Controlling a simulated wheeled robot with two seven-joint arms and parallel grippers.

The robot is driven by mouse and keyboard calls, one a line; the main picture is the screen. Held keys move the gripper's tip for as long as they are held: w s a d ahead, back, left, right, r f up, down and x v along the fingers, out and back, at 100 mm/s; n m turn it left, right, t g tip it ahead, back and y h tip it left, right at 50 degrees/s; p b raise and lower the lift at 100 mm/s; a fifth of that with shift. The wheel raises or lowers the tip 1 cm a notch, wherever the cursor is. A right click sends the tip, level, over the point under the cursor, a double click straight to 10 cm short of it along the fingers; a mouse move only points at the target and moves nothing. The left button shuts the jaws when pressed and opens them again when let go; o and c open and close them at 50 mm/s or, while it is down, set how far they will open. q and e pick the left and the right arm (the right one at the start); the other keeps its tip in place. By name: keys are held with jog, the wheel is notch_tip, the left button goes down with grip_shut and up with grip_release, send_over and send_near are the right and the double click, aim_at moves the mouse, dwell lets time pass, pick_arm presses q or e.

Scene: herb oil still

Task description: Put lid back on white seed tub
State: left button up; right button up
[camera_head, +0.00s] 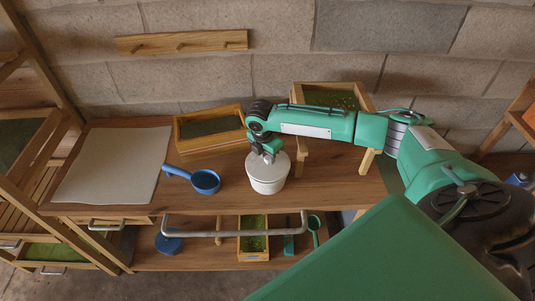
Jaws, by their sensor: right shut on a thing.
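The white seed tub (267,187) stands upright on the wooden bench top, right of the middle. Its pale lid (279,169) is at the tub's mouth and looks level there. I cannot tell whether it is fully seated. My right gripper (268,157) reaches in from the right and points down at the top of the lid. It is shut on the lid, and its fingers hide the part they grip. My left gripper is not in view.
A blue ladle (206,181) lies left of the tub. A wooden box of green herbs (209,150) stands behind it, and another herb box (368,102) is behind my right arm. A white mat (115,164) covers the bench's left. A metal rail (235,232) runs along the front.

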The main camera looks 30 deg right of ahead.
jog(key=shift+p, duration=0.5)
dwell(0.5)
dwell(0.3)
jog(key=o, duration=1.5)
jog(key=shift+o, duration=0.2)
jog(key=shift+r+p, duration=3.5)
jog(key=shift+p, duration=0.35)
grip_shut()
